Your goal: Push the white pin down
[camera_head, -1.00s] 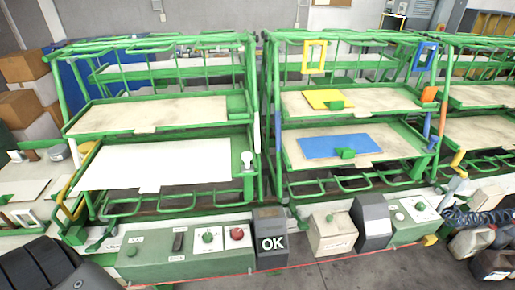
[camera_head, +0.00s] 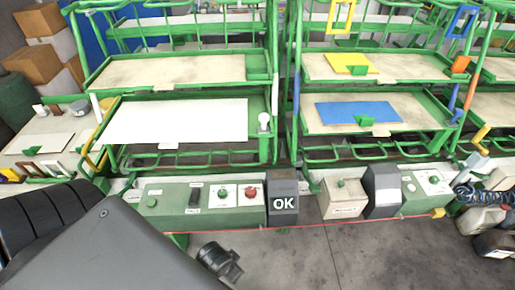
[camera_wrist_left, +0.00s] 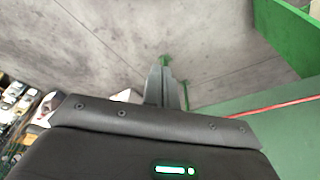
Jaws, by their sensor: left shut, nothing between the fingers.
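The white pin (camera_head: 264,121) stands upright with a rounded head on the green frame, just right of the white panel (camera_head: 178,121) on the lower shelf of the left rack. My left gripper (camera_head: 228,268) is low at the bottom of the head view, in front of the green control box and well below the pin, apart from it. In the left wrist view its thin fingers (camera_wrist_left: 166,85) are together and empty, over grey floor. The pin does not show in the wrist view. My right gripper is not in view.
The green control box (camera_head: 168,207) carries a black switch, a green button (camera_head: 223,194) and a red button (camera_head: 251,193). A grey OK box (camera_head: 283,200) stands right of it. A red line (camera_head: 345,222) runs along the front.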

